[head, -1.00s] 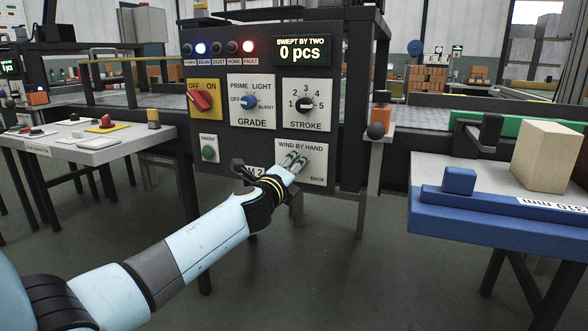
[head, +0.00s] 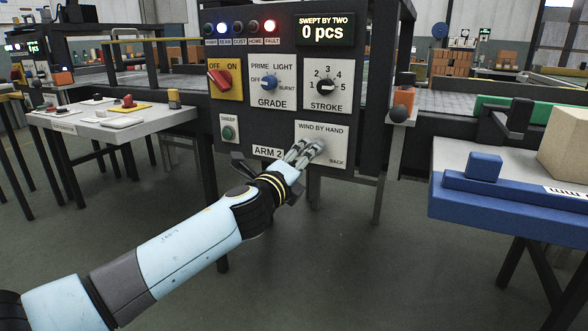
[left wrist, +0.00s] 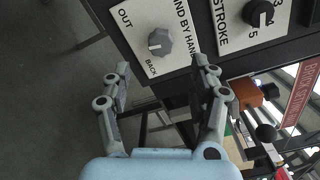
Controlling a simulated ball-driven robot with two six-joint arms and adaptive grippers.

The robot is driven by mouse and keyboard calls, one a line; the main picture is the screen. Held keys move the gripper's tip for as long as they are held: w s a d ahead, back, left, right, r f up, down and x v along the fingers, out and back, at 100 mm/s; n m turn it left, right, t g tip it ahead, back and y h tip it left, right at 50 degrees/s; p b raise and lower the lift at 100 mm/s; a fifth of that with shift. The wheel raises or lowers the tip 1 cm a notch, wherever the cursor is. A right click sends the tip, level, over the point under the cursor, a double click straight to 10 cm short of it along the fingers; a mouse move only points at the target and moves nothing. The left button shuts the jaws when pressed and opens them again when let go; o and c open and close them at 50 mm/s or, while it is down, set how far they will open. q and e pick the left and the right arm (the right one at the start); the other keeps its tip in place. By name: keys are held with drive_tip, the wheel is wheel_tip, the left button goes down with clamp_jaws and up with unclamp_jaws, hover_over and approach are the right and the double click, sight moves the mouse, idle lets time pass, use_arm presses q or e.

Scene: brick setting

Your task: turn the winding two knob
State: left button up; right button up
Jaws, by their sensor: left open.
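The winding knob (left wrist: 160,41) is a grey, faceted dial on a white plate marked "OUT", "BACK" and "WIND BY HAND". In the head view this plate (head: 336,143) is at the lower right of the dark control panel, and my gripper hides the knob. My left gripper (head: 308,149) is at the left part of the plate. In the left wrist view the gripper (left wrist: 162,75) is open and empty, its two fingers spread either side of the line to the knob. The knob lies just beyond the fingertips, apart from them. My right gripper is not in view.
A blue-edged table (head: 500,205) stands at the right, a grey table (head: 165,121) at the left.

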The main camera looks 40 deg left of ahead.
use_arm(q)
drive_tip(key=shift+v, duration=2.25)
drive_tip(key=s+f+n+g+p, duration=0.2)
drive_tip(key=s+f+n+g, duration=0.1)
drive_tip(key=s+f, duration=0.55)
drive_tip(key=s+d+f+n+g+p, duration=0.15)
drive_tip(key=s+f+g, duration=0.35)
drive_tip(key=f, duration=0.7)
drive_tip(key=s+f+n+g+p, duration=0.2)
drive_tip(key=s+f+n+p, duration=0.1)
drive_tip(key=s+f, duration=0.7)
drive_tip(key=s+d+f+n+g+h, duration=0.1)
drive_tip(key=s+f+n, duration=0.3)
drive_tip(key=s, duration=0.6)
drive_tip(key=s+d+f+n+g+h+p, duration=0.1)
drive_tip(key=s+d+f+n+g, duration=0.2)
drive_tip(key=s, duration=0.7)
drive_tip(key=s+d+f+n+g+h, duration=0.1)
drive_tip(key=s+f+n, duration=0.4)
drive_tip(key=s, duration=0.6)
drive_tip(key=shift+d+f+n+g, duration=0.35)
drive_tip(key=shift+d+f+g, duration=0.25)
drive_tip(key=shift+g, duration=0.5)
drive_tip(key=shift+s+a+f, duration=0.1)
